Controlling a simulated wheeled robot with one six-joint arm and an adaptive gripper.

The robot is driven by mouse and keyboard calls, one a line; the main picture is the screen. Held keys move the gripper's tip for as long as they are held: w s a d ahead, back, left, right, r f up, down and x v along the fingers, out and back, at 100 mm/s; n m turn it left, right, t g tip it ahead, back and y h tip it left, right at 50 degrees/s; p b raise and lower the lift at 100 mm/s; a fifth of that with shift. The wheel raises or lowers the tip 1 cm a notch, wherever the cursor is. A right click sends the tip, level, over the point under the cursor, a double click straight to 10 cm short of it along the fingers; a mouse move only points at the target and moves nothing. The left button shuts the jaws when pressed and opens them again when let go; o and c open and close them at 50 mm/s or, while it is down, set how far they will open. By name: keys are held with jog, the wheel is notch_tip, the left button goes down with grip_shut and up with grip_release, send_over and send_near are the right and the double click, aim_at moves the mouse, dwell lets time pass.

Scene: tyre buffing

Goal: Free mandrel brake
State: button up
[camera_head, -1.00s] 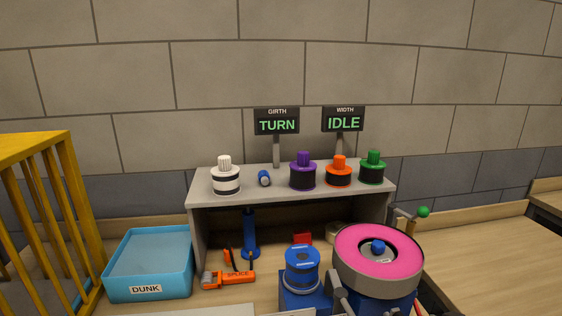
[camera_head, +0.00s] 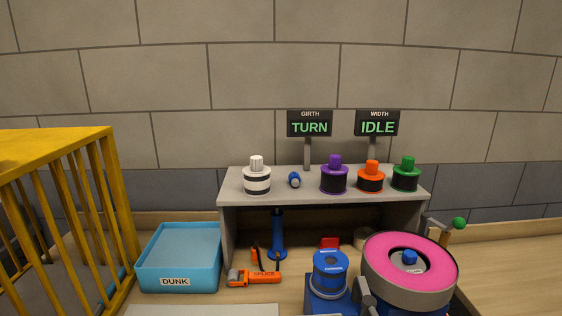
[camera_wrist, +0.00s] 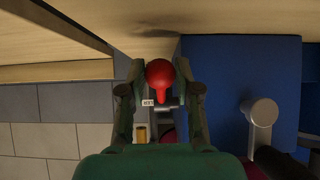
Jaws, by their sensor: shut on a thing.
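A red bulb-shaped knob (camera_wrist: 159,74) sits between the fingertips of my gripper (camera_wrist: 160,80) in the wrist view. The gripper's dark green fingers are shut on it from both sides. I cannot tell for certain that this knob is the brake's. In the head view the mandrel stand carries a grey wheel with a pink ring (camera_head: 408,262) and a blue hub in its middle. My gripper and the red knob do not show in the head view.
A blue block (camera_wrist: 235,75) with a grey round-ended lever (camera_wrist: 261,112) lies right of my gripper. On the bench stand a blue DUNK tray (camera_head: 180,262), an orange SPLICE tool (camera_head: 255,278) and a shelf (camera_head: 300,200) with several bottles. A yellow cage (camera_head: 100,140) is at left. Screens read TURN and IDLE.

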jog(key=o, duration=0.9)
jog(key=shift+f, duration=0.1)
jog(key=shift+c, duration=0.2)
jog(key=shift+v, duration=3)
